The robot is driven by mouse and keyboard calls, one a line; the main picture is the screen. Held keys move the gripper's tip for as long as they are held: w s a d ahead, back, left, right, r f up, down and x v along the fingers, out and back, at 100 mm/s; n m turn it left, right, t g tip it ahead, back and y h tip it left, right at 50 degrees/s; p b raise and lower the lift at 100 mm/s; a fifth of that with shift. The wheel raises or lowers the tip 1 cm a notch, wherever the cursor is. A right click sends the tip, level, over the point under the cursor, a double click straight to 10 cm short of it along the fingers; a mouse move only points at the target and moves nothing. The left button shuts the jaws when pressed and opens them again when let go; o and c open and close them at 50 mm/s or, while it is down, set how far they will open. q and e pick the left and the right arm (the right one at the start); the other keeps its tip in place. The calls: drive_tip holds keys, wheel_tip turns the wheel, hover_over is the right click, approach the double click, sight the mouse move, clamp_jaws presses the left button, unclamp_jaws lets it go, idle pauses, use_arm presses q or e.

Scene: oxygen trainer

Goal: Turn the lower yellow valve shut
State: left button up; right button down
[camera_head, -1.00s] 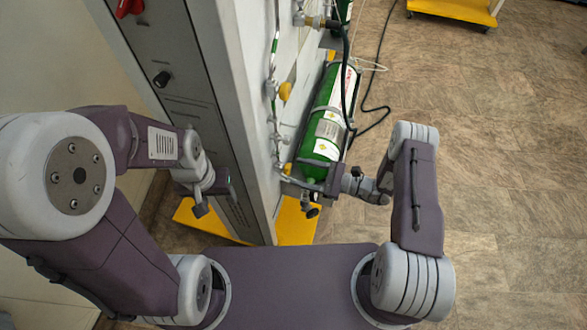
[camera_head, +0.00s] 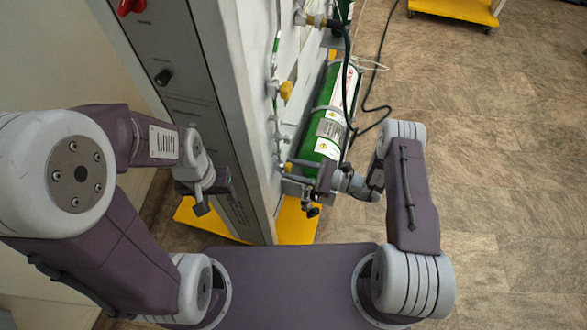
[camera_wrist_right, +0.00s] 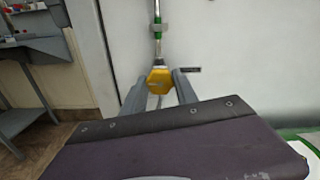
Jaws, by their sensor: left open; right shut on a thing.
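The lower yellow valve (camera_head: 287,166) is a small knob low on the white panel. In the right wrist view the yellow valve (camera_wrist_right: 159,77) sits between the two grey fingers of my right gripper (camera_wrist_right: 160,88), below a green-banded pipe. My right gripper (camera_head: 301,172) is shut on this valve; its fingers hide part of it in the head view. My left gripper (camera_head: 216,188) is open and empty, beside the grey cabinet's edge and away from the valve.
Another yellow valve (camera_head: 286,90) is higher on the same panel. A green cylinder (camera_head: 327,132) stands close beside my right gripper, with a black hose (camera_head: 347,90) alongside. A yellow-based cart (camera_head: 453,10) is far off. The floor at right is clear.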

drive_tip(key=m, duration=0.4)
drive_tip(key=shift+m, duration=0.3)
drive_tip(key=m, duration=0.3)
drive_tip(key=shift+m+b, duration=0.3)
drive_tip(key=m, duration=0.3)
drive_tip(key=shift+m, duration=2.2)
drive_tip(key=c, duration=0.9)
unclamp_jaws()
drive_tip(key=shift+c, duration=0.2)
